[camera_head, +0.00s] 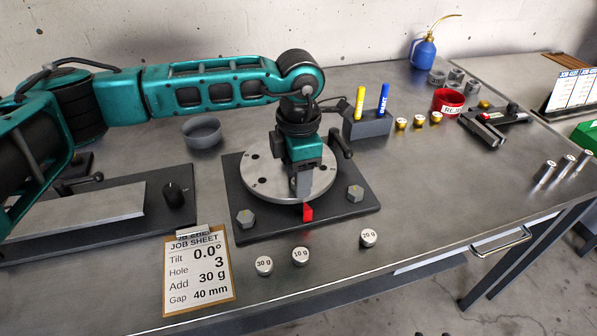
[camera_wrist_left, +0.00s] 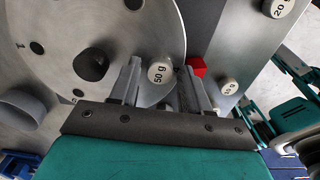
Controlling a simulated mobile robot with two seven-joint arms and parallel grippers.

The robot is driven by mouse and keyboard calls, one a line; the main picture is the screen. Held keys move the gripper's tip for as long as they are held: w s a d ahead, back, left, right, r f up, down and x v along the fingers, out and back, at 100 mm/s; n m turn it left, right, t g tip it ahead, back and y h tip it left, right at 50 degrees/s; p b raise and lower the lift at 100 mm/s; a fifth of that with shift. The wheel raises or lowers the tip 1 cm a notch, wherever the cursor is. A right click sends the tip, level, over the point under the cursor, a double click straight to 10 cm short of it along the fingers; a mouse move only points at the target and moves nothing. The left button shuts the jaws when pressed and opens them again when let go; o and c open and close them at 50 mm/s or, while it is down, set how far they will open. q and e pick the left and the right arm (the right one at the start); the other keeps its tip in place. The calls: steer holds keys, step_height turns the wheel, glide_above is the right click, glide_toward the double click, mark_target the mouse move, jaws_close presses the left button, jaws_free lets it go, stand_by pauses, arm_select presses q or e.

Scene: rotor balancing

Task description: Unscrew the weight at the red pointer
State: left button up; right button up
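The round grey rotor disc (camera_head: 262,178) sits on a dark base plate, and its face fills the upper left of the left wrist view (camera_wrist_left: 60,30). The red pointer (camera_head: 308,212) stands at the disc's front edge and also shows in the left wrist view (camera_wrist_left: 197,67). A weight marked 50 g (camera_wrist_left: 161,72) is at the disc's rim beside the pointer. My left gripper (camera_head: 301,196) points down over this rim. Its fingers (camera_wrist_left: 160,85) stand open on either side of the 50 g weight, with a small gap showing. In the head view the gripper hides this weight. My right gripper is not in view.
Loose weights marked 30 g (camera_head: 264,266), 10 g (camera_head: 300,257) and 20 g (camera_head: 368,238) stand on the table in front of the base. A job sheet (camera_head: 198,272) lies at the front left. A marker holder (camera_head: 368,124) stands behind the base.

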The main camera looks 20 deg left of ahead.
arm_select(q)
steer(key=c, duration=0.8)
steer(key=n, duration=0.9)
steer(key=shift+p, duration=0.3)
steer(key=n+p, duration=0.1)
steer(key=n, duration=0.4)
steer(key=shift+r+n, duration=0.1)
steer(key=shift+n, duration=0.2)
steer(key=n, duration=0.3)
steer(key=shift+n+p, duration=0.3)
steer(key=shift+n, duration=0.1)
